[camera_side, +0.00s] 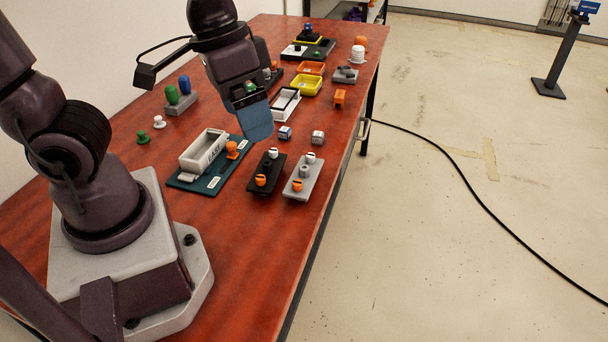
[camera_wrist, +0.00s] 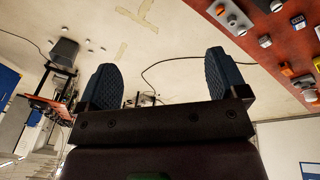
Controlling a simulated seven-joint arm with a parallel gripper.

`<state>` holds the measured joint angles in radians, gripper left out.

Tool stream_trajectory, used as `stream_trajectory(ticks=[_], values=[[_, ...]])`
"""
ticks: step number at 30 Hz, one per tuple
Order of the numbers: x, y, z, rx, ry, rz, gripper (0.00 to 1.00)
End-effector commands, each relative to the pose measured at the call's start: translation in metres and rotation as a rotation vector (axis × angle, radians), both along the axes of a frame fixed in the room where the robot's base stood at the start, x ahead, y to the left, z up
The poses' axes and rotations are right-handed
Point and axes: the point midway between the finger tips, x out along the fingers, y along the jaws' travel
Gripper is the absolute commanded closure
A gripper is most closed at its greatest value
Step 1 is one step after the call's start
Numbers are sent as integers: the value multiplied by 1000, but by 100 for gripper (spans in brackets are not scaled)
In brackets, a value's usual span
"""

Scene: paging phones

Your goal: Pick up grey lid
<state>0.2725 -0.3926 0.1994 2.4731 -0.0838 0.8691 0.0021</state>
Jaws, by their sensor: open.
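My gripper (camera_side: 256,120) hangs above the middle of the red-brown table in the side view. In the wrist view its two blue ribbed fingers (camera_wrist: 161,80) stand wide apart with nothing between them. A flat grey piece with a small knob (camera_side: 345,75) lies toward the far right of the table; it may be the grey lid, but it is too small to be sure. A grey plate with orange, dark and white knobs (camera_side: 303,180) lies nearer, below and right of my gripper. A grey plate with knobs also shows at the top of the wrist view (camera_wrist: 232,17).
A black plate with knobs (camera_side: 266,176) lies beside the near grey plate. A white box on a dark green board (camera_side: 207,183) stands left of it. The near table front is clear.

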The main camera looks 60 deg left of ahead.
Motion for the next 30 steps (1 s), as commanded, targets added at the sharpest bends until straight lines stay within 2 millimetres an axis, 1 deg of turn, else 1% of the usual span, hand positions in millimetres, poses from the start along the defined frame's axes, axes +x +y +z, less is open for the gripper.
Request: stream_trajectory(ticks=[1,3,5,6,8,9,11,12,14,15,17,18,21,23,25,28,30], values=[[5,-6,-17,-24,69,16,8],[13,-11,-37,-52,136,65,8],[20,-13,-55,-63,184,118,8],[25,-14,-67,-63,209,158,8],[32,-12,-86,-51,235,226,8],[37,-9,-98,-36,245,274,8],[46,-2,-115,-3,243,354,8],[52,5,-126,25,233,406,8],[62,18,-139,73,201,488,8],[70,28,-145,106,169,540,8],[80,45,-151,155,113,615,8],[88,56,-153,183,67,664,8],[108,87,-147,230,-60,793,8],[116,94,-141,220,-115,836,8],[121,96,-140,218,-145,852,8],[123,99,-145,224,-154,849,8],[125,101,-151,223,-152,850,8]])
